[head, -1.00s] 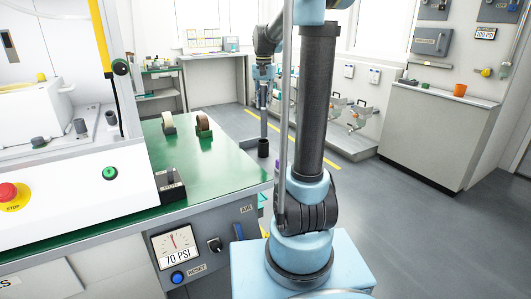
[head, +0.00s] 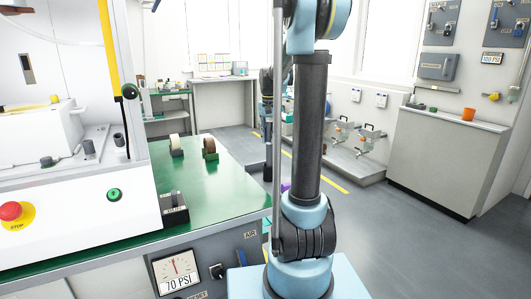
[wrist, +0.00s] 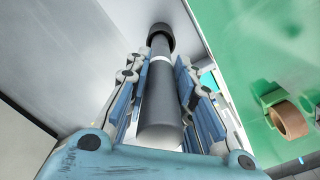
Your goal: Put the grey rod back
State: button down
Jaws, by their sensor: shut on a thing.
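The grey rod (wrist: 161,100) is a dark grey cylinder with a light band near its far end. My gripper (wrist: 157,70) is shut on it, with a finger along each side. At its far end a wider black ring-like piece (wrist: 160,31) shows; I cannot tell whether the rod is inside it or only in line with it.
The green bench top (head: 235,190) carries a beige tape roll (head: 175,145), a brown tape roll (head: 209,147) and a small switch box (head: 173,209). The press (head: 75,210) stands at the left. Open grey floor (head: 400,230) lies at the right.

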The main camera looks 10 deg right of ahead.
aim_at(269, 145)
jog(key=shift+f, duration=2.35)
jog(key=c, duration=1.4)
grip_release()
jog(key=shift+o, duration=0.2)
jog(key=shift+r, duration=0.1)
